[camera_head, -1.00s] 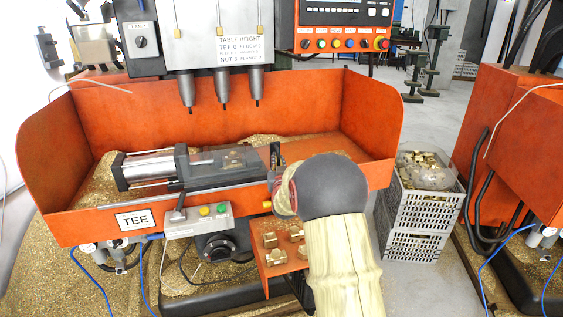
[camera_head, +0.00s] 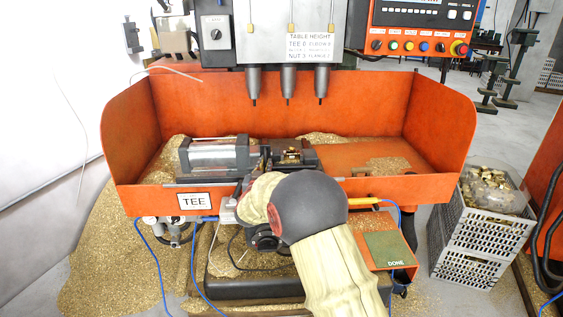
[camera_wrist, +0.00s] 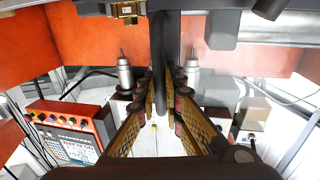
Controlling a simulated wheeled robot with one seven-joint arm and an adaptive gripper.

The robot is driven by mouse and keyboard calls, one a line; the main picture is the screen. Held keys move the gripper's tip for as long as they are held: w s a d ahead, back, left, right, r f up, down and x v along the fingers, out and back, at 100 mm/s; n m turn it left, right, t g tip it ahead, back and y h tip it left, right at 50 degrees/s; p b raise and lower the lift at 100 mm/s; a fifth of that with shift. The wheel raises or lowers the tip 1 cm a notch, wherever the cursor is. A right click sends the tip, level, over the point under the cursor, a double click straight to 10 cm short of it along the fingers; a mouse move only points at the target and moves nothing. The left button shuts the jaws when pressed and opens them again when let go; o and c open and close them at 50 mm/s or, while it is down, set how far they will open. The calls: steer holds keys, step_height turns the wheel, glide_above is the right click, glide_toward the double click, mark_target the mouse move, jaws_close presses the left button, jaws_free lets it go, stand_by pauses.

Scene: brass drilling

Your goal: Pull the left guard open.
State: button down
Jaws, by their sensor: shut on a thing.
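In the wrist view my gripper (camera_wrist: 165,85) has its two fingers on either side of a dark upright bar (camera_wrist: 168,35), and it is shut on it. I cannot tell for certain whether this bar is the left guard's handle. No guard panel can be clearly made out in either view. In the head view my forearm and round dark joint cover the gripper, in front of the vise (camera_head: 217,155). A small brass piece (camera_head: 291,154) sits at the vise's right part. It also shows near the top of the wrist view (camera_wrist: 127,9).
Orange walls (camera_head: 285,105) surround the chip-strewn machine table. Drill spindles (camera_head: 288,82) hang above the vise. A control panel (camera_head: 420,35) is at the upper right. A green pad marked DONE (camera_head: 386,246) lies right of my arm. Grey crates (camera_head: 470,245) stand further right.

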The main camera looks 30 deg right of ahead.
steer(key=shift+w+a, duration=0.3)
steer(key=shift+a, duration=0.35)
steer(key=c, duration=2)
jaws_free()
steer(key=shift+o, duration=0.2)
steer(key=v, duration=1.2)
